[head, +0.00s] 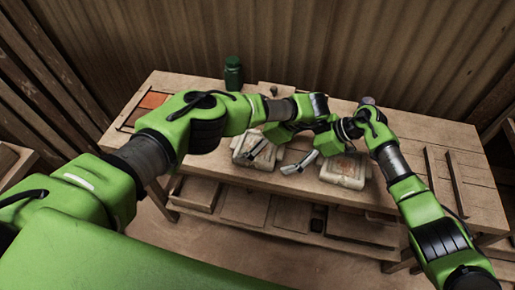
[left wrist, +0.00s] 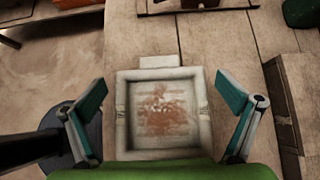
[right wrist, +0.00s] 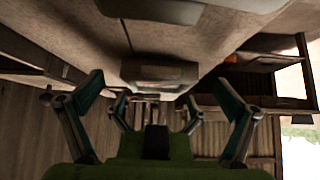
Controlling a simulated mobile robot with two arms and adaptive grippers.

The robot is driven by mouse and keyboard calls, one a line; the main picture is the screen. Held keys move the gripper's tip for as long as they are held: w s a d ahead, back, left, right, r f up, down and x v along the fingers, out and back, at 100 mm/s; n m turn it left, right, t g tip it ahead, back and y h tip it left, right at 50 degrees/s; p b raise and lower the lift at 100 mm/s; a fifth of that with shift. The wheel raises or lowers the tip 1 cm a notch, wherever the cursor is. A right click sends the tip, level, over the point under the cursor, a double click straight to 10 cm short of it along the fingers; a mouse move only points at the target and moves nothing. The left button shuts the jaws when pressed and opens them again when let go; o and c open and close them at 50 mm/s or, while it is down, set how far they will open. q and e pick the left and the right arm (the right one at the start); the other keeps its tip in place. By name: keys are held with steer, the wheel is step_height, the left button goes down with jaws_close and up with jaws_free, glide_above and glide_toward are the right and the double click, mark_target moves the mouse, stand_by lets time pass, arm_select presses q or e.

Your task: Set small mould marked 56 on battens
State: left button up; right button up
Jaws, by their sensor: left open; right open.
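Two pale moulds lie near the table's front edge. In the left wrist view a square pale mould (left wrist: 121,120) with a reddish stained face lies between my open left fingers (left wrist: 165,105). Its mark is not readable. My right gripper (head: 304,162) is open and empty, pointing left beside the right mould; in its own view, a pale mould (right wrist: 160,72) lies beyond its fingers (right wrist: 165,95). Two battens (head: 456,169) lie parallel at the table's right.
A green jar (head: 233,73) stands at the table's back left. An orange-filled tray (head: 153,100) is at the left end. A shelf with wooden trays (head: 243,208) runs below the tabletop. My two arms come close together over the middle; bare table lies around the battens.

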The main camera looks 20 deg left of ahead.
mark_target(242, 141)
arm_select(q)
steer(key=shift+x, duration=1.55)
arm_select(e)
steer(key=shift+x, duration=1.55)
arm_select(q)
steer(key=c, duration=1.5)
arm_select(e)
steer(key=c, duration=1.5)
